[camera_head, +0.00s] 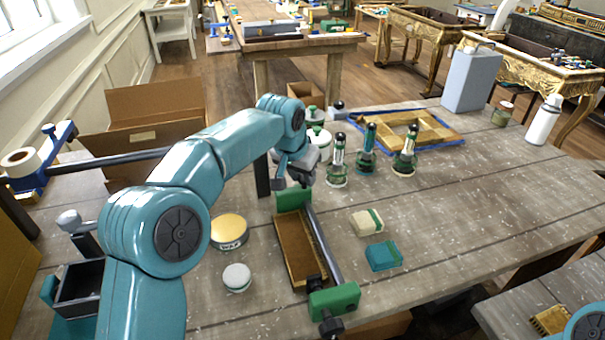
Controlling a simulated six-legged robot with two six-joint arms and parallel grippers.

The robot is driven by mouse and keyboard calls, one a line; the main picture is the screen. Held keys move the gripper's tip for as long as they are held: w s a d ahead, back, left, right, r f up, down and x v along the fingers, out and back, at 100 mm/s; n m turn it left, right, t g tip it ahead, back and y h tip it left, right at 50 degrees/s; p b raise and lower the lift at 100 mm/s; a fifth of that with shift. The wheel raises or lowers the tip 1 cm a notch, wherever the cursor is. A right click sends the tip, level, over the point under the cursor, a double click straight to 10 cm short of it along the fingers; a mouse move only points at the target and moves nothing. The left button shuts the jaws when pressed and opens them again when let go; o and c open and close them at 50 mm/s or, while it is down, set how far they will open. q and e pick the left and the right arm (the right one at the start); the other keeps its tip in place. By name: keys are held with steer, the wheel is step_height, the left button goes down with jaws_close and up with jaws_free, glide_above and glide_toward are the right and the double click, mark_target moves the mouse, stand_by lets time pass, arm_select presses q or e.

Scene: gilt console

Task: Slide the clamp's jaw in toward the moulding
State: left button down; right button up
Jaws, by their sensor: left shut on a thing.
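A bar clamp lies on the wooden workbench, with a dark bar (324,243) running from far to near. Its green far jaw (290,199) is at the far end of the brown moulding (291,240). Its green near end block (334,300) is at the near end, with a black screw handle. The moulding lies along the left side of the bar. My left gripper (294,180) is shut on the far jaw from above, and its fingers partly hide it. I cannot tell whether the jaw touches the moulding. My right gripper is out of view.
A wax tin (229,232) and a white-lidded jar (237,278) stand left of the moulding. A cream block (367,223) and a teal block (383,256) lie to the right. Several green-based bottles stand behind, near a gilt frame (410,134).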

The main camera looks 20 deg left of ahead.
arm_select(q)
steer(key=shift+s+d+b, duration=0.3)
steer(key=shift+s+b, duration=0.05)
steer(key=shift+s, duration=0.15)
steer(key=shift+s+d, duration=0.1)
steer(key=c, duration=0.8)
jaws_free()
steer(key=p+v, duration=0.1)
steer(key=v, duration=1.5)
steer(key=shift+r+p, duration=0.25)
steer(key=shift+p, duration=0.1)
